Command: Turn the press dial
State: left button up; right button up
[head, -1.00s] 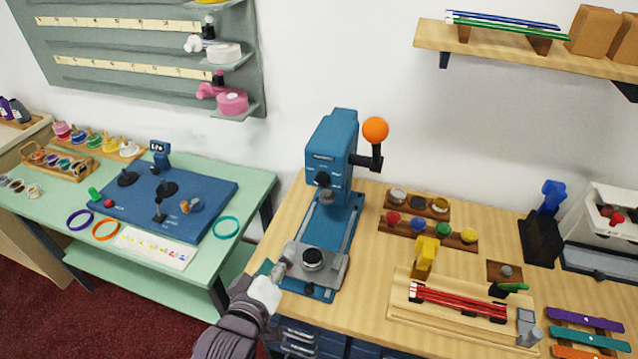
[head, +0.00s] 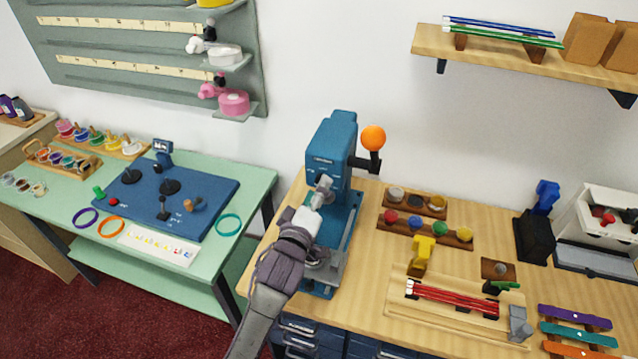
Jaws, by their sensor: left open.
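The blue press (head: 331,143) stands on the wooden counter, with an orange ball (head: 373,138) on its side lever. My left gripper (head: 324,186) is up at the front of the press head, where the dial sits. The gripper is open, and its fingers and wrist hide most of the dial, so I cannot tell if they touch it. My right gripper is not in view.
Racks of coloured pots (head: 425,229) and a yellow clamp (head: 421,256) stand right of the press. A wooden board with red rods (head: 457,300) lies in front. A green table (head: 262,185) stands at left. A wall shelf (head: 500,50) hangs above.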

pick_arm(q)
jog(key=shift+w+d, duration=0.25)
jog(key=shift+w, duration=0.4)
grip_shut()
jog(key=shift+m, duration=0.3)
jog(key=m, duration=2.3)
jog(key=shift+a, duration=0.15)
